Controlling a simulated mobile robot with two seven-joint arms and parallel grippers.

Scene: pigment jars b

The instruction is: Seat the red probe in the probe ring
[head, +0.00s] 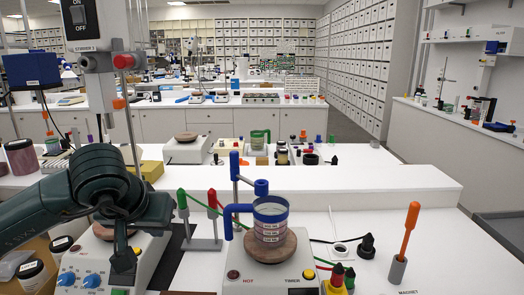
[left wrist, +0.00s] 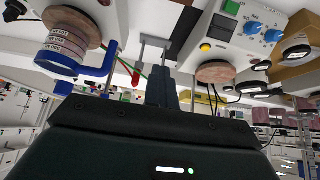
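The red probe (head: 212,201) rests upright, slightly tilted, in a grey two-post rack beside the green probe (head: 182,200). Its red handle also shows in the left wrist view (left wrist: 135,78). A small blue ring (head: 261,187), which looks like the probe ring, sits on an arm from a blue-topped post, above the blue-rimmed beaker (head: 270,222). My left gripper (head: 123,258) points down, left of the rack and apart from the red probe. In the left wrist view its fingers (left wrist: 162,85) look together with nothing visible between them. My right gripper is not in view.
The beaker stands on a wooden disc on a hotplate (head: 267,270). An orange-handled tool (head: 410,228) stands in a grey holder at right. A second hotplate (head: 85,270) lies under my left arm. A raised white shelf (head: 330,185) runs behind.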

